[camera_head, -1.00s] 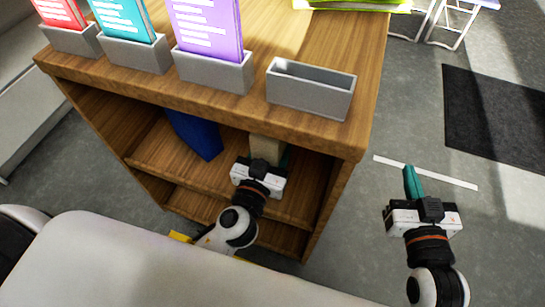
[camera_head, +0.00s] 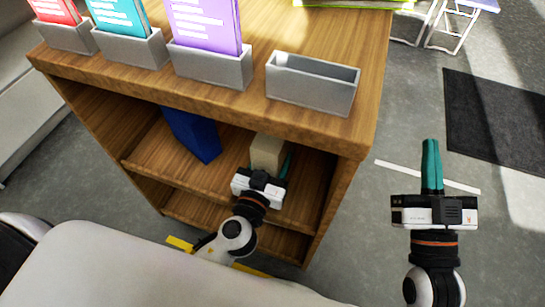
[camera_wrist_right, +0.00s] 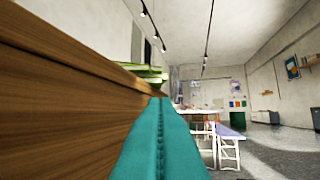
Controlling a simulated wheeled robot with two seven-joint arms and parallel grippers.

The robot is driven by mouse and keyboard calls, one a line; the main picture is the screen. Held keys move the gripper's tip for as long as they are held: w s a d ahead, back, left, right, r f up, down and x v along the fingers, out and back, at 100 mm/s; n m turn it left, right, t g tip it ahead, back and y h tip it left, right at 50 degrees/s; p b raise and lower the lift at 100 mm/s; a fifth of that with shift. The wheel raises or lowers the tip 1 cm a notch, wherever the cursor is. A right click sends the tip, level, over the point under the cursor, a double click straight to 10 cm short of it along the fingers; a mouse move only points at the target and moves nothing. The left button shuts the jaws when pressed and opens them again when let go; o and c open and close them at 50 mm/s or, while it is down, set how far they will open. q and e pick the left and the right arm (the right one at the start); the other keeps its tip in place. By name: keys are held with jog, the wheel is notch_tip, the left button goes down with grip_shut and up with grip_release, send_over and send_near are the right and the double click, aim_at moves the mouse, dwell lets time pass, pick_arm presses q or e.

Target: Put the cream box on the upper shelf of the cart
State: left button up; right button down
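The cream box (camera_head: 268,151) stands upright inside the wooden cart (camera_head: 225,105), on the upper of its two visible shelves (camera_head: 220,178), right of a dark blue box. My left gripper (camera_head: 272,171) is in front of the cream box and hides its lower part. One teal finger shows at the box's right side, out at the edge of the gripper body; the other finger is hidden. The gripper looks open. My right gripper (camera_head: 431,158) is right of the cart, empty, with its teal fingers together. These closed fingers also show in the right wrist view (camera_wrist_right: 160,140).
The dark blue box (camera_head: 192,135) leans on the same shelf. Grey holders line the cart top, several with coloured cards; the rightmost holder (camera_head: 312,85) is empty. Open floor with a dark mat (camera_head: 495,135) lies to the right.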

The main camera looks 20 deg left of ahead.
pick_arm(q)
jog(key=shift+f, duration=0.1)
jog(key=o, duration=1.1)
jog(key=shift+c, duration=0.2)
pick_arm(e)
jog(key=shift+s+r+t, duration=0.25)
jog(key=shift+r+t, duration=0.15)
